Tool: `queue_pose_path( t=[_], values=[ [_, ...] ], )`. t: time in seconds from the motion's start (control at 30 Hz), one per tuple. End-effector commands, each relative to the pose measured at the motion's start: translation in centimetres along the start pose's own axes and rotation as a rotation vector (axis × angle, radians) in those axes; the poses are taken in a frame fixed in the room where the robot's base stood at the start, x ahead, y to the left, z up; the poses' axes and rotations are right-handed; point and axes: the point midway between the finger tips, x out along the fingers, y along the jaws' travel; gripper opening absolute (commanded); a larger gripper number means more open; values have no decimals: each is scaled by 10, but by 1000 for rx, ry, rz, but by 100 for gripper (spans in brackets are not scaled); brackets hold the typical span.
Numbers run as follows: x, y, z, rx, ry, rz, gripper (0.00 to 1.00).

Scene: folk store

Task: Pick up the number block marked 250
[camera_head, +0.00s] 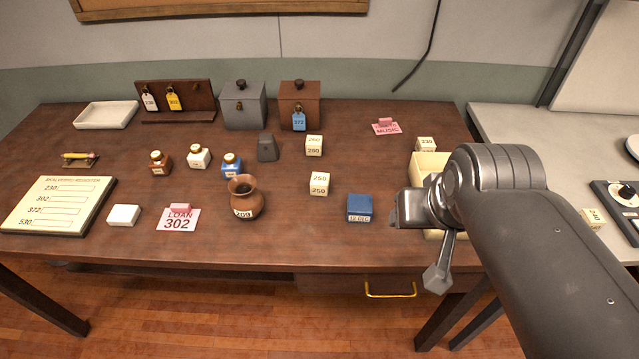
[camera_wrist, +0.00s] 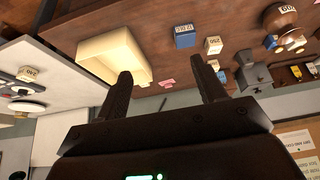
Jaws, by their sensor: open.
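The cream number block marked 250 (camera_head: 319,184) stands on the brown table, right of the brown jug and behind the blue box. It also shows in the wrist view (camera_wrist: 213,45), small and upside down, beyond my right-hand finger. My gripper (camera_wrist: 161,66) is open in the wrist view, with nothing between its two dark fingers. In the head view my arm's end hangs over the table's right end, in front of the cream tray and well right of the block. Similar blocks marked 260 (camera_head: 314,146), 230 (camera_head: 426,144) and 240 (camera_head: 592,218) stand apart from it.
A blue box (camera_head: 360,208), a brown jug (camera_head: 246,200) and a dark grey weight (camera_head: 267,148) stand around the block. A cream tray (camera_head: 431,165) is partly hidden by my arm.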

Motion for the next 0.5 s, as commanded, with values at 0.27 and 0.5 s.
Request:
queue_pose_path(
  t=[0.27, 0.5],
  values=[
    [0, 0, 0, 0, 0, 0, 68],
    [0, -1, -4, 1, -6, -2, 68]
  ],
)
